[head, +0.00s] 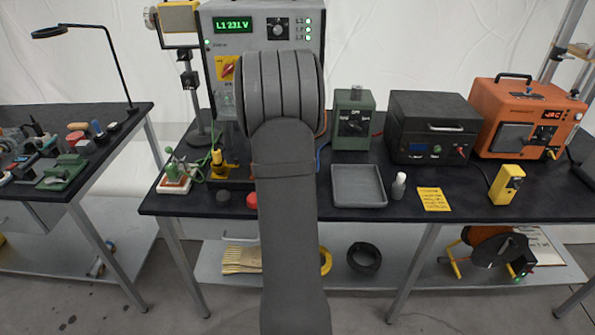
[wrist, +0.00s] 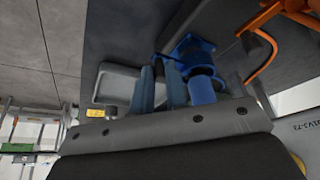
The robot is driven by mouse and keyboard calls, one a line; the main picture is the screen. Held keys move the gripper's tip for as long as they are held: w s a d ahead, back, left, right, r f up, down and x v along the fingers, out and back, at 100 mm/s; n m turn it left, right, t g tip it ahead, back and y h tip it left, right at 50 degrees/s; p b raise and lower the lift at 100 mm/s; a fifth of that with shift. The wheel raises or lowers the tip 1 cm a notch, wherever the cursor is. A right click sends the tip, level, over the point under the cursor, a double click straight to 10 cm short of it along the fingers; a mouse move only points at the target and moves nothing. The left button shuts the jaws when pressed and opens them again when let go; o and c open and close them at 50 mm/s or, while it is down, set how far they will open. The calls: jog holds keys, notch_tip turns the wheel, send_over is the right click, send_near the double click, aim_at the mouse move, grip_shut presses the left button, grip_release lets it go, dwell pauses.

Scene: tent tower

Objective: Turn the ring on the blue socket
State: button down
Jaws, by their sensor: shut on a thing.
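The blue socket (wrist: 191,48) shows in the wrist view, with a square flange and a round blue barrel (wrist: 203,88) below it. My gripper (wrist: 160,84) is right at it, its blue-grey fingers rising from the grey palm beside the barrel. It is shut on the blue ring at the socket; the exact contact and the ring's angle are partly hidden. In the head view my arm covers the gripper and the socket, in front of the grey power cabinet (head: 222,22).
An orange cable (wrist: 262,48) bends close beside the socket.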

jog(key=c, duration=1.4)
grip_release()
jog(key=shift+c, duration=0.2)
jog(key=v, duration=1.7)
jog(key=shift+r, duration=0.25)
jog(key=x, duration=1.7)
jog(key=shift+f, duration=0.25)
